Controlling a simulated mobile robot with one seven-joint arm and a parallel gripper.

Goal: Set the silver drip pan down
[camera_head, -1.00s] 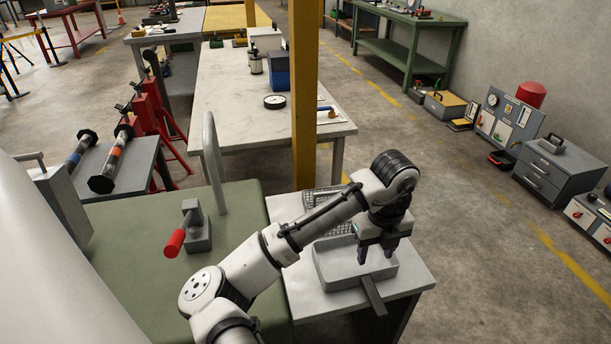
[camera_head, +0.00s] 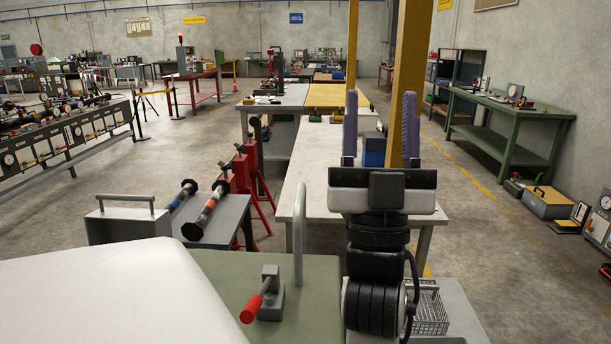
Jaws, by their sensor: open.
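My gripper (camera_head: 380,128) is raised close in front of the camera, its two purple-grey fingers pointing up and spread wide apart. Nothing is between the fingers. The silver drip pan is not visible now; it is either below the frame's edge or behind my arm. A corner of the light side table (camera_head: 462,318), where a grey pan showed earlier, is at the bottom right.
A wire basket (camera_head: 431,312) stands on the side table beside my arm. A green-topped bench (camera_head: 215,268) at the bottom carries a red-handled clamp (camera_head: 265,298). A yellow post (camera_head: 408,60) and a long white table (camera_head: 318,165) stand beyond.

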